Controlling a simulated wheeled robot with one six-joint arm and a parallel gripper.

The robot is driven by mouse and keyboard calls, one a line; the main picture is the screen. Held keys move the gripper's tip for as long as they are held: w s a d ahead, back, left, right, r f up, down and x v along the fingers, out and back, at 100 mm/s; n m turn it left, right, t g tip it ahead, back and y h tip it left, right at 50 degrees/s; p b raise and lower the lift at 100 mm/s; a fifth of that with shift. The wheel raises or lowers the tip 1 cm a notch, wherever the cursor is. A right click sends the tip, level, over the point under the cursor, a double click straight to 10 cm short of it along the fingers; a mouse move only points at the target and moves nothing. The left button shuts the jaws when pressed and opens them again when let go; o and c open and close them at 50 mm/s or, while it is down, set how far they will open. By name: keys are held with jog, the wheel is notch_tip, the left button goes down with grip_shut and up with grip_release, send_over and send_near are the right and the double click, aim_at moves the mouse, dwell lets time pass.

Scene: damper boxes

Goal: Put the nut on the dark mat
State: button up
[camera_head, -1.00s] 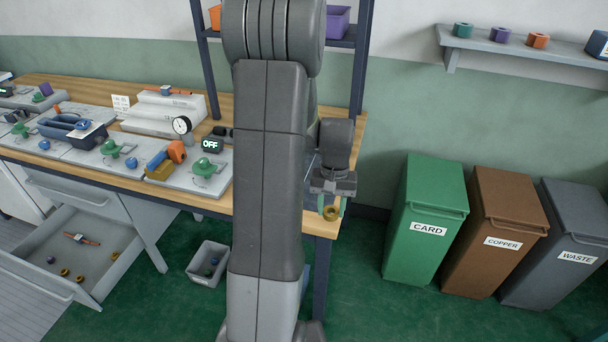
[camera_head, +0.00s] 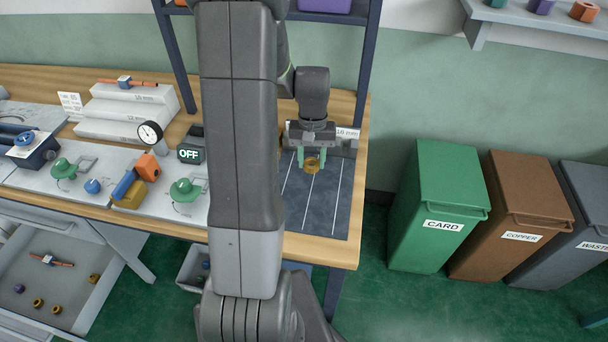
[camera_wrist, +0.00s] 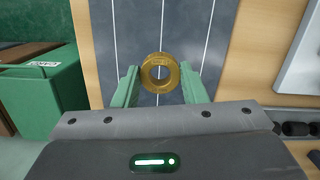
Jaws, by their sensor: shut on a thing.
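The nut is a brass-coloured ring (camera_head: 312,170), and it also shows in the wrist view (camera_wrist: 160,59). My gripper (camera_head: 312,160) is shut on it, with a green finger on each side; the fingers also show in the wrist view (camera_wrist: 160,88). The dark mat (camera_head: 328,208) is a dark grey sheet with white lines at the right end of the wooden bench. It shows behind the nut in the wrist view (camera_wrist: 205,30). The nut is over the mat; I cannot tell how large the gap is. My arm hides part of the mat's left side.
A label strip (camera_head: 347,133) stands at the mat's back edge. Left are an OFF box (camera_head: 189,155), a dial gauge (camera_head: 150,133) and coloured parts on grey plates. An open drawer (camera_head: 62,248) holds several nuts. Green, brown and grey bins stand right. The mat's front is clear.

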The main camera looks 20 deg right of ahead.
aim_at(311, 192)
jog(key=shift+f+p, duration=0.55)
jog(key=shift+f, duration=4.25)
jog(key=shift+f, duration=0.15)
jog(key=o, duration=1.1)
jog(key=shift+c, duration=0.2)
notch_tip(311, 192, up, 12)
jog(key=w+b, duration=0.1)
jog(key=shift+d, duration=0.3)
jog(key=shift+w, duration=0.1)
